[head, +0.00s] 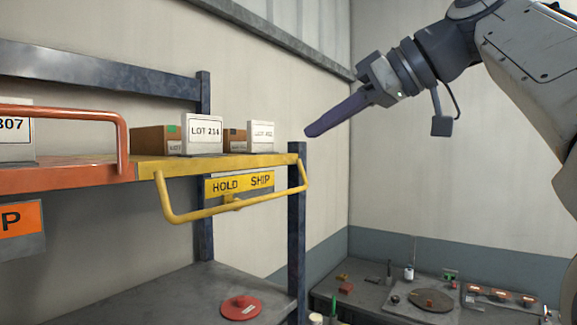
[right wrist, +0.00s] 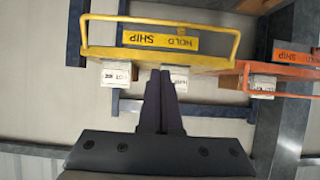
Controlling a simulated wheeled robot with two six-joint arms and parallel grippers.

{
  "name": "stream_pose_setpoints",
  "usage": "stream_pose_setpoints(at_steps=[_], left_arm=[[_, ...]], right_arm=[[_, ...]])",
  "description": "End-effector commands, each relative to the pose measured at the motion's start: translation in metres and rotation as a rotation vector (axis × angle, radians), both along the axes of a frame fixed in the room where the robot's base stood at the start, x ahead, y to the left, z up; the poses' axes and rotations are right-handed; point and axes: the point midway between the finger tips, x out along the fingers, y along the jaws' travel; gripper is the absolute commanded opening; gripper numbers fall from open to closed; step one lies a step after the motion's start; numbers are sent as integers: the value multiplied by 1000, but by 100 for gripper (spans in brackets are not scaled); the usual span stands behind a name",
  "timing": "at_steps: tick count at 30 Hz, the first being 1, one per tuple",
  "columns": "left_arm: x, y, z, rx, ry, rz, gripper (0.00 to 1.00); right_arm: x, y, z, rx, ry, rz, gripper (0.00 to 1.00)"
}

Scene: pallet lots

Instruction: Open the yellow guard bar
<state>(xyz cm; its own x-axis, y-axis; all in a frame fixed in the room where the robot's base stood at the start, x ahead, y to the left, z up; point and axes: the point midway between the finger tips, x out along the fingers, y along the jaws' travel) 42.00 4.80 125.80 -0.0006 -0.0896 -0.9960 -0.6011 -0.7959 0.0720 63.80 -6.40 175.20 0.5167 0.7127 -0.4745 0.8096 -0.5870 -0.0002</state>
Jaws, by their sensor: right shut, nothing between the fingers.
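The yellow guard bar (head: 235,204) is a U-shaped rail on the front of the yellow shelf edge (head: 215,163). It hangs down, its long rail below the shelf edge and in front of a yellow HOLD SHIP sign (head: 240,184). It also shows upside down in the right wrist view (right wrist: 160,20). My right gripper (head: 310,132) is shut and empty. In the head view it is in the air, above and right of the bar's right end, with no visible contact. Its fingers (right wrist: 160,78) show in the right wrist view. My left gripper is not in view.
White boxes, one marked LOT 214 (head: 201,135), and brown boxes stand on the yellow shelf. An orange guard bar (head: 122,140) stands raised at left. A dark blue post (head: 297,235) is at the shelf's right end. A red disc (head: 240,308) lies on the lower shelf.

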Motion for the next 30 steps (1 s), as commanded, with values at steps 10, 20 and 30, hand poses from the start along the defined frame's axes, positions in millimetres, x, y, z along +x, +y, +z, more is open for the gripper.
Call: stream_pose_setpoints(at_steps=[10, 20, 30], left_arm=[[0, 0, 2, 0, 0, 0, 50], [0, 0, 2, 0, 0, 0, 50], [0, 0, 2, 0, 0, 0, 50]], right_arm=[[31, 46, -40, 0, 3, 0, 0], [36, 51, -64, -1, 1, 0, 0], [37, 51, -66, 0, 0, -1, 0]])
